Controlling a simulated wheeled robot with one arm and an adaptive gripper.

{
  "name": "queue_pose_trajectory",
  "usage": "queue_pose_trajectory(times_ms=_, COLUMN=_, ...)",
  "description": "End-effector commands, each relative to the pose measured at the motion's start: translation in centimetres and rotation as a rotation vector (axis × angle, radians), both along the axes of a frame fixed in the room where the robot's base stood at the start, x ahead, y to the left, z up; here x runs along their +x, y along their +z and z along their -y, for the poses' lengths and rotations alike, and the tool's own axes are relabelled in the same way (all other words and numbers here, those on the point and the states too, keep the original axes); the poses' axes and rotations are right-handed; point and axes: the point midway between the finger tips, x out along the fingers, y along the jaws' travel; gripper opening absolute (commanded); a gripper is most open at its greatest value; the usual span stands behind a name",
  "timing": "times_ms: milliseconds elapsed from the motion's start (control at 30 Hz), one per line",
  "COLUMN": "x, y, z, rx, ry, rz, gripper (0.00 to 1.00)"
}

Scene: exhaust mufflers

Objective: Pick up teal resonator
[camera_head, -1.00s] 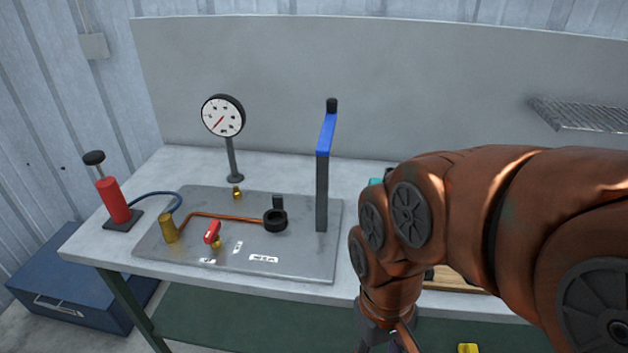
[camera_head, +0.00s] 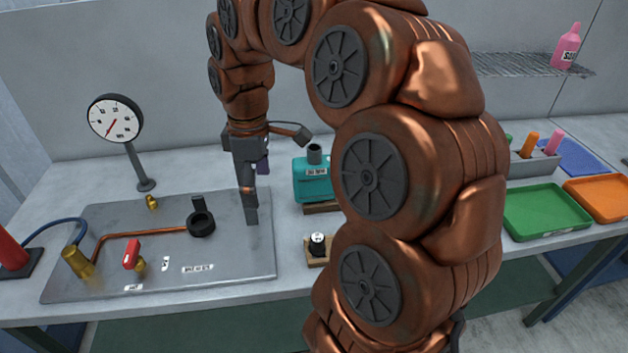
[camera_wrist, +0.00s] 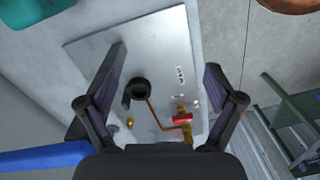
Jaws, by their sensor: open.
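The teal resonator (camera_head: 312,180) is a boxy teal body with a dark neck on top and a pale label. It stands upright on a small wooden base, partly hidden by my arm on its right. In the wrist view only part of a teal body (camera_wrist: 35,12) shows at the top left corner.
A blue handle (camera_wrist: 45,156) is close by in the wrist view. A gauge (camera_head: 115,118) stands at left.

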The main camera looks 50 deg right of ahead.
Motion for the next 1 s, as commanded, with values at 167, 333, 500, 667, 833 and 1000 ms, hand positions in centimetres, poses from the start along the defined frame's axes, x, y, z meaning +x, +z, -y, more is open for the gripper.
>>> queue_pose_trajectory(times_ms=167, x=3.3, y=0.1, z=7.4, rx=0.002, ry=0.105, rz=0.026, gripper=0.92)
queue_pose_trajectory(times_ms=333, x=4.5, y=-0.1, z=14.2, rx=-0.010, ry=0.182, rz=0.040, gripper=0.92)
queue_pose_trajectory(times_ms=500, x=4.3, y=-0.6, z=18.5, rx=-0.016, ry=0.224, rz=0.038, gripper=0.92)
queue_pose_trajectory(times_ms=667, x=4.0, y=-0.9, z=20.1, rx=-0.019, ry=0.240, rz=0.036, gripper=0.92)
queue_pose_trajectory(times_ms=833, x=4.1, y=-1.9, z=20.1, rx=-0.021, ry=0.242, rz=0.035, gripper=0.92)
queue_pose_trajectory(times_ms=1000, x=4.0, y=-3.2, z=20.0, rx=-0.017, ry=0.242, rz=0.033, gripper=0.92)
